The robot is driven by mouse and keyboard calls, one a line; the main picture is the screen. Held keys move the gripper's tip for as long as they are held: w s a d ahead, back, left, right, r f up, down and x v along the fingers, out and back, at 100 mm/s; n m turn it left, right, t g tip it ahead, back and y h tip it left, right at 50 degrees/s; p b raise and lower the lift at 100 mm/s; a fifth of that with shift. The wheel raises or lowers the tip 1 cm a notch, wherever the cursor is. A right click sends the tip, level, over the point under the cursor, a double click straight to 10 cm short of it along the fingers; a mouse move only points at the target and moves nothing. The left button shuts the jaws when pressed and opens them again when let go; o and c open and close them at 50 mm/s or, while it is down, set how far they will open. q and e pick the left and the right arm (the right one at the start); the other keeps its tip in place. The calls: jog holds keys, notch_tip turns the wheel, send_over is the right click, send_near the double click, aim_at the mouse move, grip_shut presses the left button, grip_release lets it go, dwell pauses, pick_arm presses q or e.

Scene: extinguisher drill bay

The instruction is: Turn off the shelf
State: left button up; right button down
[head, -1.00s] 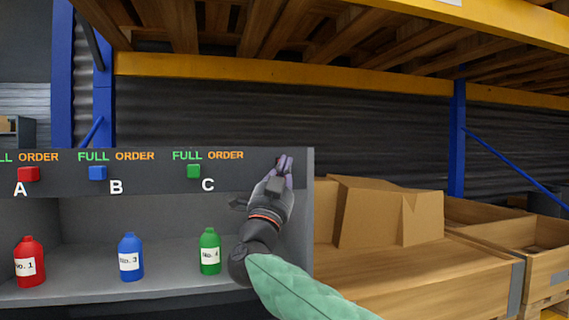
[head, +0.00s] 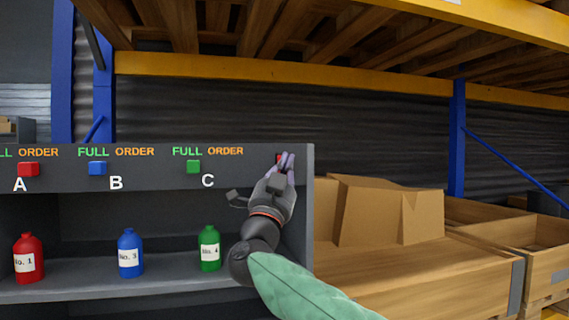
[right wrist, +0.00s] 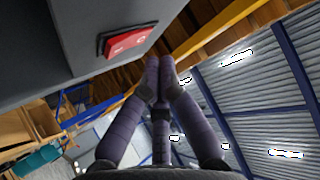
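The grey shelf (head: 60,277) stands at the left, with a label panel along its top. A red rocker switch (right wrist: 127,41) sits on the panel's right end; in the head view only a sliver of the red switch (head: 279,158) shows behind my fingers. My right gripper (head: 288,158) is at that end, its fingers pointing up beside the switch. In the right wrist view the two fingertips (right wrist: 160,70) meet, with nothing between them, below and right of the switch. I cannot tell whether they touch it. My left gripper is not in view.
Red (head: 28,258), blue (head: 130,253) and green (head: 209,248) bottles stand on the shelf, under red, blue and green buttons marked A, B and C. Cardboard boxes (head: 385,212) and wooden crates (head: 420,275) stand close on the right. A yellow rack beam (head: 280,72) runs above.

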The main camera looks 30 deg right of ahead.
jog(key=s+b, duration=0.2)
jog(key=s, duration=0.1)
jog(key=s+a+b, duration=0.1)
jog(key=s, duration=0.1)
jog(key=shift+f, duration=0.25)
dwell(0.3)
jog(key=shift+w+f, duration=0.1)
dwell(0.4)
